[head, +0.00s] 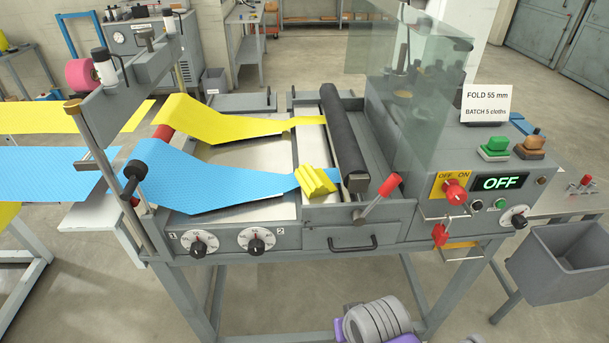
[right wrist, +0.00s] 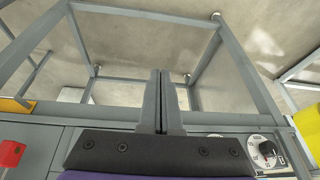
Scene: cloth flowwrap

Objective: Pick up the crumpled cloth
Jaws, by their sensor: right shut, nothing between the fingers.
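The crumpled cloth (head: 316,180) is a small, bunched yellow bundle in the head view. It lies on the machine bed at the end of the blue web (head: 210,178), just left of the dark roller (head: 342,135). My right gripper (right wrist: 161,75) shows in the right wrist view with its two grey fingers together and nothing between them. It is apart from the cloth, near the machine's front. In the head view only a grey and purple part of my arm shows at the bottom edge; the fingertips are not visible there. My left gripper is in neither view.
A yellow web (head: 225,122) runs behind the blue one. A clear guard (head: 410,75) rises over the roller's right side. A red-tipped lever (head: 378,198) projects at the front. The display (head: 499,183) reads OFF. A grey bin (head: 562,262) hangs at right.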

